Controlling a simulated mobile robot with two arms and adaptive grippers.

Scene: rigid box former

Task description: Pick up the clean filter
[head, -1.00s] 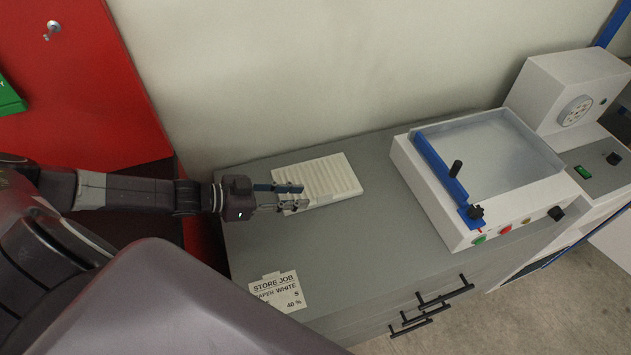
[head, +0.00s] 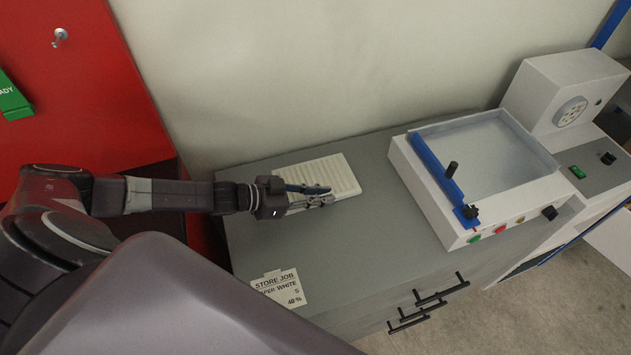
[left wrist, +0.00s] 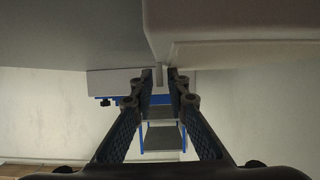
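The clean filter appears to be the white ribbed panel (head: 332,173) lying flat on the grey counter in the head view. In the left wrist view a pale slab, likely this filter (left wrist: 240,30), fills the upper right. My left gripper (head: 323,195) is at the filter's front left part, covering some of it. In the left wrist view its fingers (left wrist: 159,88) are apart, with a narrow gap at the tips. A small pale tab shows in that gap; I cannot tell whether the fingers touch it. My right gripper is not in view.
A white box-like machine (head: 447,222) with a blue bar and buttons stands on the right of the grey counter (head: 370,240). A "STORE JOB" card (head: 280,287) lies at the front left. A red cabinet (head: 75,90) stands left. The middle of the counter is clear.

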